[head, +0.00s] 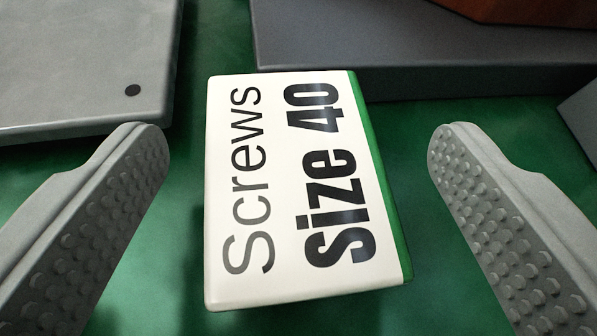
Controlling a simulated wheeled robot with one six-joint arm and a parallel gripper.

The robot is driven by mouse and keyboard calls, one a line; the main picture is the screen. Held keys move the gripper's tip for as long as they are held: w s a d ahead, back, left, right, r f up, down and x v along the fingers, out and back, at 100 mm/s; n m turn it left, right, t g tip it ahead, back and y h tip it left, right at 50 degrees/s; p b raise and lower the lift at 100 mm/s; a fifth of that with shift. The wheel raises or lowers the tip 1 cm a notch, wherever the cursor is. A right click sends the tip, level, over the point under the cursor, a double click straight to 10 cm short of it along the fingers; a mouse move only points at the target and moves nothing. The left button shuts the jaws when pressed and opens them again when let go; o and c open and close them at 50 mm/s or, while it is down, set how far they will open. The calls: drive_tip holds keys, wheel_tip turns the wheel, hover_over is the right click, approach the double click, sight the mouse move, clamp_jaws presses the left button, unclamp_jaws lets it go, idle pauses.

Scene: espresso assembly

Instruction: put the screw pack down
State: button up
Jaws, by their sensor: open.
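The screw pack (285,190) is a white box with a green side, labelled "Screws Size 40" with the text running upward. It is in the middle of the head view, over the green surface (165,240); its underside is hidden, so I cannot tell for sure that it rests there. My gripper (300,150) is open, with one grey studded finger to the left of the pack and one to the right. Clear gaps show between the pack and both fingers, and neither finger touches it.
A grey flat-topped block (80,60) with a black dot is at the upper left. A dark grey block (430,60) lies behind the pack, with a reddish-brown thing (530,10) above it. Another grey edge (585,115) shows at the far right. Green surface is bare around the pack.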

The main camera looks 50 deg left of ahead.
drive_tip(key=v, duration=1.2)
drive_tip(key=shift+s+a+r, duration=0.1)
drive_tip(key=shift+s+a, duration=0.05)
drive_tip(key=shift+s, duration=0.05)
